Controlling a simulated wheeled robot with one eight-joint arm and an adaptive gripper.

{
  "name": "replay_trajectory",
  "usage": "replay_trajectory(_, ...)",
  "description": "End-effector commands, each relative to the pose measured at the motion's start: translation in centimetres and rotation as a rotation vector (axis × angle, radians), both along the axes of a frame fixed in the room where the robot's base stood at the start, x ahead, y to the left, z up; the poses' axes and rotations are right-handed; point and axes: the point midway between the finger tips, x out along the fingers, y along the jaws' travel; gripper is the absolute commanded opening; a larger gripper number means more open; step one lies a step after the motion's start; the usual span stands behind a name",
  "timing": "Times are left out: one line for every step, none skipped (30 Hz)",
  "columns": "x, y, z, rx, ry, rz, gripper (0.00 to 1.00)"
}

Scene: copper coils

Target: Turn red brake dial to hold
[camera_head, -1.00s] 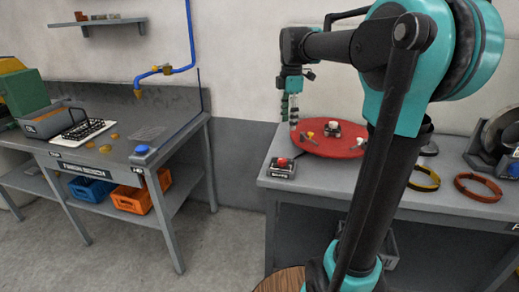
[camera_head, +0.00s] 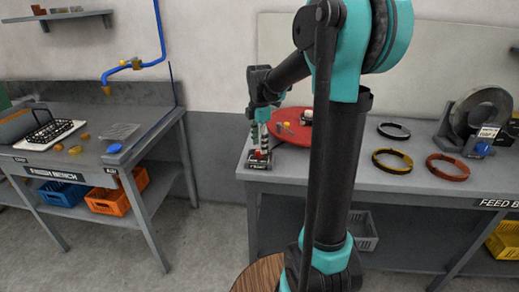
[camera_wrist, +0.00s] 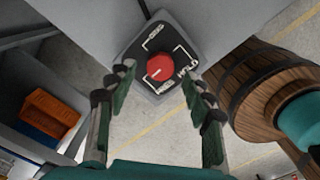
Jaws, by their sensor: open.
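The red brake dial (camera_wrist: 160,67) sits on a black plate (camera_wrist: 150,46) with white lettering; HOLD reads on the right side, and the other labels are hard to read. A small white mark shows on the dial's lower left part. In the head view the dial (camera_head: 258,154) is on a small box at the left front corner of the right bench. My gripper (camera_wrist: 160,78) is open, with its fingers on either side of the dial in the wrist view and apart from it in the picture. In the head view my gripper (camera_head: 262,140) is just above the dial; contact cannot be told.
A red round plate (camera_head: 292,127) lies behind the dial, partly hidden by my arm. Yellow (camera_head: 392,161) and orange (camera_head: 447,167) rings lie to the right. A finish bench (camera_head: 60,170) stands left across a floor gap. A wooden barrel (camera_wrist: 265,85) stands below right in the wrist view.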

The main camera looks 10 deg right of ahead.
Motion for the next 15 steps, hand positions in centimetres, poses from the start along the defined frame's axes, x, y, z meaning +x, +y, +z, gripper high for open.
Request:
replay_trajectory(0.1,0.0,-0.8,0.0,0.0,0.0,0.51)
replay_trajectory(0.1,0.0,-1.1,0.0,0.0,0.0,0.51)
replay_trajectory(0.1,0.0,-1.5,0.0,0.0,0.0,0.51)
replay_trajectory(0.1,0.0,-1.8,0.0,0.0,0.0,0.51)
replay_trajectory(0.0,0.0,-2.0,0.0,0.0,0.0,0.51)
replay_trajectory(0.0,0.0,-2.2,0.0,0.0,0.0,0.51)
replay_trajectory(0.0,0.0,-2.4,0.0,0.0,0.0,0.51)
replay_trajectory(0.0,0.0,-2.5,0.0,0.0,0.0,0.51)
replay_trajectory(0.0,0.0,-2.6,0.0,0.0,0.0,0.51)
replay_trajectory(0.0,0.0,-2.6,0.0,0.0,0.0,0.51)
replay_trajectory(0.0,0.0,-2.6,0.0,0.0,0.0,0.51)
replay_trajectory(0.0,0.0,-2.7,0.0,0.0,0.0,0.51)
replay_trajectory(0.0,0.0,-2.7,0.0,0.0,0.0,0.51)
replay_trajectory(0.0,0.0,-2.7,0.0,0.0,0.0,0.51)
replay_trajectory(0.0,0.0,-2.6,0.0,0.0,0.0,0.51)
